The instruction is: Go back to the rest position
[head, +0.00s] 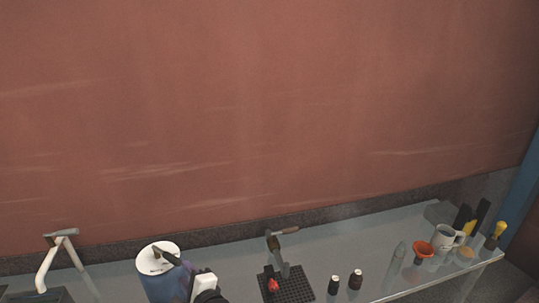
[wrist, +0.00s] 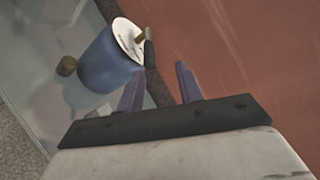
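My gripper (wrist: 158,80) shows in the wrist view with its two purple fingers apart and nothing between them. A blue container (wrist: 105,62) with a white top lies beyond the left finger; I cannot tell whether they touch.
The grey table (head: 230,248) runs along a reddish wall. A black mat (head: 292,290) holds a lever device. Small dark bottles (head: 334,284), an orange funnel (head: 423,250) and a mug (head: 445,238) stand right. A brown cork-like piece (wrist: 67,66) is near the container.

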